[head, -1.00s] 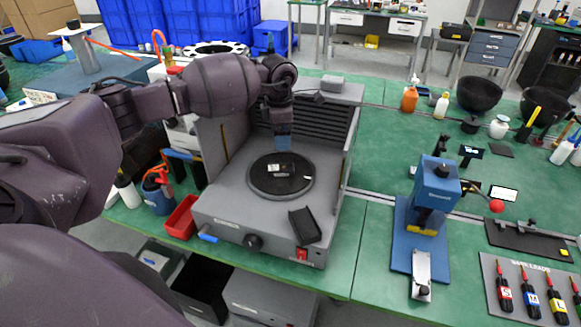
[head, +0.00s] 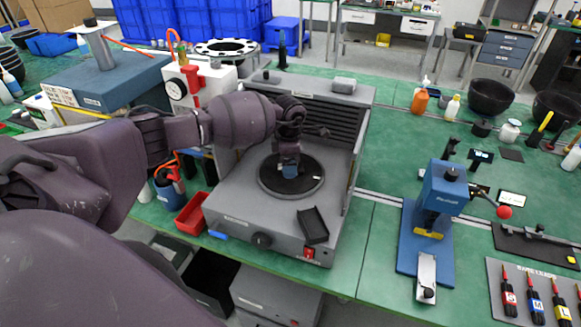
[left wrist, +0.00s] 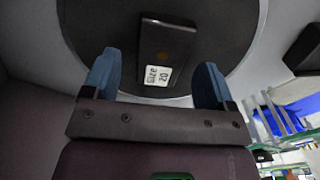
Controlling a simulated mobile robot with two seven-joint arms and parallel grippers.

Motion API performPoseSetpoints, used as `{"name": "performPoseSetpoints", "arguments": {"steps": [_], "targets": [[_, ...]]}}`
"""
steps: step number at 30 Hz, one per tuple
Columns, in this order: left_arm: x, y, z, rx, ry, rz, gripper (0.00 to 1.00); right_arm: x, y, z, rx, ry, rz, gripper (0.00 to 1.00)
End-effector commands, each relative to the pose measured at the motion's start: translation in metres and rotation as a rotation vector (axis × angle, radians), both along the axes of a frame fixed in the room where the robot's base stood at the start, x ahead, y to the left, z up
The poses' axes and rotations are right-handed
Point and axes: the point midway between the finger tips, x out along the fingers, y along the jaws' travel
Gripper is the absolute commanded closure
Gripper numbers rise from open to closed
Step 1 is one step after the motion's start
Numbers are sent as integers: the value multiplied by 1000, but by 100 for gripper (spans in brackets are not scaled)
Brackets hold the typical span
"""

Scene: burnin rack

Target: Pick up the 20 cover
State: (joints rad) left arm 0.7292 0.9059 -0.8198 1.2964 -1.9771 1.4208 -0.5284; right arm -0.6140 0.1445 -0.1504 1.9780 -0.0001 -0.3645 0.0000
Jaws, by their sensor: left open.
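The 20 cover (left wrist: 167,52) is a small dark rectangular piece with a white label reading "SIZE 20". It lies on the black round plate (head: 268,186) inside the grey open-fronted machine. In the head view my left gripper (head: 289,172) points down over the plate and hides the cover. In the left wrist view the blue fingers of my left gripper (left wrist: 157,76) are open, one on each side of the cover's labelled end. I cannot tell whether they touch it. My right gripper is not in view.
The machine's side wall (head: 358,150) and slatted back (head: 335,115) stand close around the plate. A black angled holder (head: 313,226) sits on its front right. A red bin (head: 192,213) is at left, a blue press (head: 437,205) at right.

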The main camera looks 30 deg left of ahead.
Motion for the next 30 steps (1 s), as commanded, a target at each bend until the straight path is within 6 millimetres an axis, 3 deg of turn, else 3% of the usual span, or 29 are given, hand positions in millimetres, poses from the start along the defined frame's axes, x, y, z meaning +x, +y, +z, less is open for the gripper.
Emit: {"name": "performPoseSetpoints", "arguments": {"steps": [3,11,21,30], "targets": [[0,-1,-9,-2,1,-1,21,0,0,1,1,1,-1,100],[0,0,-11,-1,1,-1,21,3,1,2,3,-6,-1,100],[0,0,-11,-1,1,-1,73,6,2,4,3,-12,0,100],[0,0,-8,-1,-1,-1,75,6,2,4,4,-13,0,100]]}}
